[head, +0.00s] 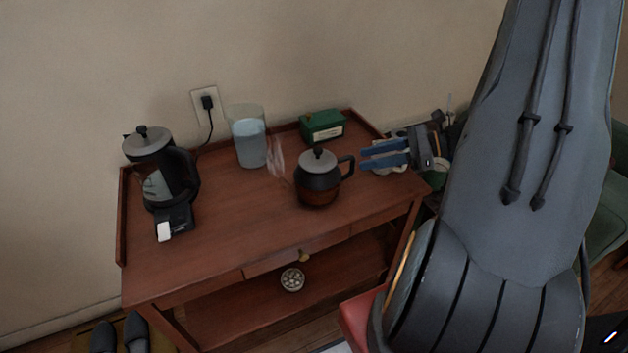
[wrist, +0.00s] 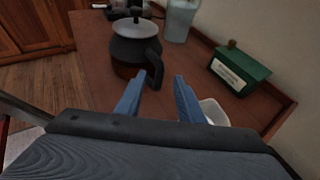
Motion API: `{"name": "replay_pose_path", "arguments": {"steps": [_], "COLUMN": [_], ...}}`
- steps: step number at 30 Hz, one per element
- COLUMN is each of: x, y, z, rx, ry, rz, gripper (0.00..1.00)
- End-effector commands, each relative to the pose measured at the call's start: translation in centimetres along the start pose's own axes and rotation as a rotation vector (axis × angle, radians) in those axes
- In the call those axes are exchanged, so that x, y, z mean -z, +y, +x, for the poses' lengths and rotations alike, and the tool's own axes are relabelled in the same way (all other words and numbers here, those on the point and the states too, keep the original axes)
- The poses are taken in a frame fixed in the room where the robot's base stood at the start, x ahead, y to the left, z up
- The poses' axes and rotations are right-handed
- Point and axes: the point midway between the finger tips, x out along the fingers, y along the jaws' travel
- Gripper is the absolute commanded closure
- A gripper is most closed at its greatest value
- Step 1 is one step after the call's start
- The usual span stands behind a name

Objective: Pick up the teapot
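The teapot (head: 319,180) stands upright on the wooden table, dark with a grey lid and a black handle on its right side. It also shows in the wrist view (wrist: 132,50), with its handle toward my gripper. My gripper (head: 362,158) has two blue fingers and sits to the right of the handle, close to it. In the wrist view the fingers (wrist: 164,77) are apart, with nothing held between them. The handle is just beyond the left fingertip; I cannot tell whether they touch.
On the wooden table (head: 235,235) stand a green box (head: 323,126), a water pitcher (head: 250,143) and a coffee maker (head: 150,170). A white dish (wrist: 214,112) lies under my right finger. The table's back and sides have a raised edge. The table front is clear.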

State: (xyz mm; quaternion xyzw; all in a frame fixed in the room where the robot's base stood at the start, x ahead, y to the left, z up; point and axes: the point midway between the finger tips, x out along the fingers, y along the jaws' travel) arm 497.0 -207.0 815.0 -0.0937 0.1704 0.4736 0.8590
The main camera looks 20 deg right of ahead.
Motion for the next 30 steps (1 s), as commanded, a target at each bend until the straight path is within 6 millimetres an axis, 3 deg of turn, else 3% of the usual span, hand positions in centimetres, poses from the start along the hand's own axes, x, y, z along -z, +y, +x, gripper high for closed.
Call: {"name": "replay_pose_path", "arguments": {"steps": [6, 14, 21, 30], "x": [-0.1, -0.1, -0.1, -0.1], "y": [0.2, 0.1, 0.1, 0.1], "z": [2.9, 3.2, 3.2, 3.2], "rx": [-0.008, -0.006, -0.007, -0.007], "ry": [0.001, 0.001, 0.001, 0.0], "rz": [-0.002, -0.003, -0.003, -0.003], "gripper": [0.65, 0.65, 1.0, 1.0]}}
